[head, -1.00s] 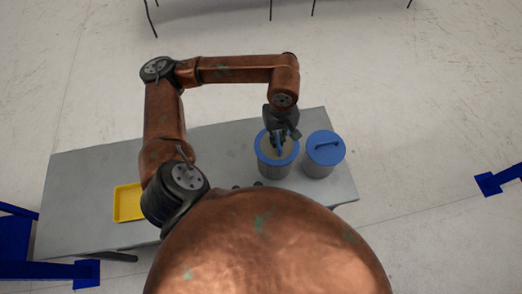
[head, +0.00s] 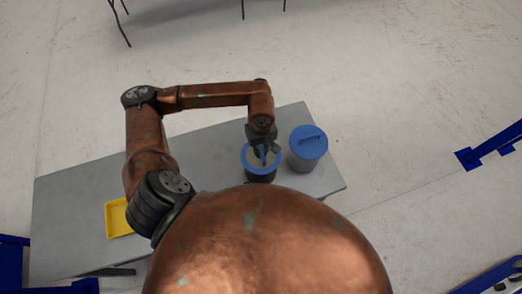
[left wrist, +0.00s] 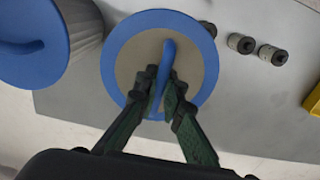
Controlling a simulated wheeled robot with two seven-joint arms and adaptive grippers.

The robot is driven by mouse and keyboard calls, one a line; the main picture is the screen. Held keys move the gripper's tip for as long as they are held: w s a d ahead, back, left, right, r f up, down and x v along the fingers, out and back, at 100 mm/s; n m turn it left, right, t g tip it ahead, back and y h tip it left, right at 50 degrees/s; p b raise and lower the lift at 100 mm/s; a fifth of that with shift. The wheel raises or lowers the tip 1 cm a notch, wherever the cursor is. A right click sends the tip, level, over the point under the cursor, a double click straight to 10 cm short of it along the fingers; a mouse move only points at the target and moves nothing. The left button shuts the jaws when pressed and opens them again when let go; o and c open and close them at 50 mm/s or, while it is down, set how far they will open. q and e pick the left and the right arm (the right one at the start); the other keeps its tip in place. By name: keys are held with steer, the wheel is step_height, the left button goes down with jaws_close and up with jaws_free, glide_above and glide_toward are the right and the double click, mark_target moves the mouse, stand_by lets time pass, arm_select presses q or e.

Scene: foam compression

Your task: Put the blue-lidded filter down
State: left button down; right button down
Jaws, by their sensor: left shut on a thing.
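A round filter with a blue rim and a beige top (head: 249,168) is at the right part of the table, in the middle of the left wrist view (left wrist: 203,88). My left gripper (head: 261,153) is shut on its blue bar handle (left wrist: 167,62), with both green fingers on the handle. The side below its rim looks dark in the head view, and its base is partly hidden by my body, so contact with the table is unclear. A second filter with a full blue lid (head: 309,143) and a grey pleated side stands upright beside it, apart, on the right. My right gripper is not in view.
The grey table (head: 80,200) has a clear stretch at left and centre. A yellow tray (head: 117,218) lies near its left end. Small dark cylinders (left wrist: 241,43) lie close to the held filter. Blue frames stand on the floor at both sides.

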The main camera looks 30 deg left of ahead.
arm_select(q)
steer(key=shift+f, duration=0.15)
steer(key=c, duration=2.1)
jaws_free()
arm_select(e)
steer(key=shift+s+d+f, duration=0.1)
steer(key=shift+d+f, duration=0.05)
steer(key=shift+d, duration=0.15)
